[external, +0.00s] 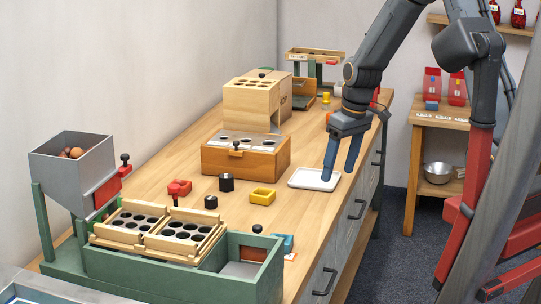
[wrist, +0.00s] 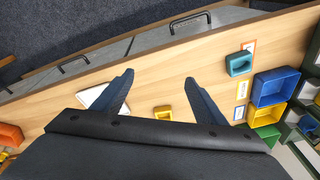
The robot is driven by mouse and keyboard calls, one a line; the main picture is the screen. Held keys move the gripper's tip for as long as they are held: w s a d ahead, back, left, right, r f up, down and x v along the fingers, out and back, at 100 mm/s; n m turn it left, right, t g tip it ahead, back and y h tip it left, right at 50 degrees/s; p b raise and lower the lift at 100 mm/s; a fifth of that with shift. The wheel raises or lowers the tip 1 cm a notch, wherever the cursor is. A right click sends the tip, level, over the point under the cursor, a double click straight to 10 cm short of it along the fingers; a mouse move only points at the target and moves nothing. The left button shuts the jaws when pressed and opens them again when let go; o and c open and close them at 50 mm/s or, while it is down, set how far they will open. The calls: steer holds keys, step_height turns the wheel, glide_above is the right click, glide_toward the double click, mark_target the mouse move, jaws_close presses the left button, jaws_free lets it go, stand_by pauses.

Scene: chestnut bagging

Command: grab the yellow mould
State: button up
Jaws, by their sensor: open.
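The yellow mould (external: 263,196) is a small square, open-topped block on the wooden workbench, left of the white tray in the external view. In the wrist view the yellow mould (wrist: 163,112) shows between my two fingers, close to the dark gripper body, partly cut off by it. My gripper (external: 339,173) is open and empty, with its fingers pointing down over the white tray (external: 314,180), right of the mould. In the wrist view my gripper (wrist: 159,77) has its fingers spread wide, and nothing is between the tips but bare bench beyond.
A red mould (external: 179,188) and black knobbed pieces (external: 226,183) stand left of the yellow one. A wooden box (external: 245,160) stands behind; a green frame (external: 240,275) is in front. The wrist view shows a teal mould (wrist: 238,64) and a blue bin (wrist: 275,88).

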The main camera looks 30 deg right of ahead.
mark_target(263, 192)
steer(key=w+a+f+n+t+y, duration=0.1)
steer(key=w+a+f+n, duration=0.1)
steer(key=w+a, duration=0.45)
steer(key=w+a+f+n+t, duration=0.1)
steer(key=w+a+f+n, duration=0.15)
steer(key=w, duration=0.65)
steer(key=shift+m, duration=0.35)
steer(key=shift+a+p+x, duration=0.15)
steer(key=shift+p+x, duration=0.2)
steer(key=shift+x, duration=0.9)
steer(key=shift+a+p+x, duration=0.15)
steer(key=shift+p+x, duration=0.25)
steer(key=shift+x, duration=0.8)
steer(key=shift+a+p+x, duration=0.2)
steer(key=shift+p+x, duration=0.15)
steer(key=shift+x, duration=0.9)
steer(key=shift+w+r, duration=0.1)
steer(key=shift+r, duration=0.1)
steer(key=shift+c, duration=0.2)
steer(key=c, duration=1.1)
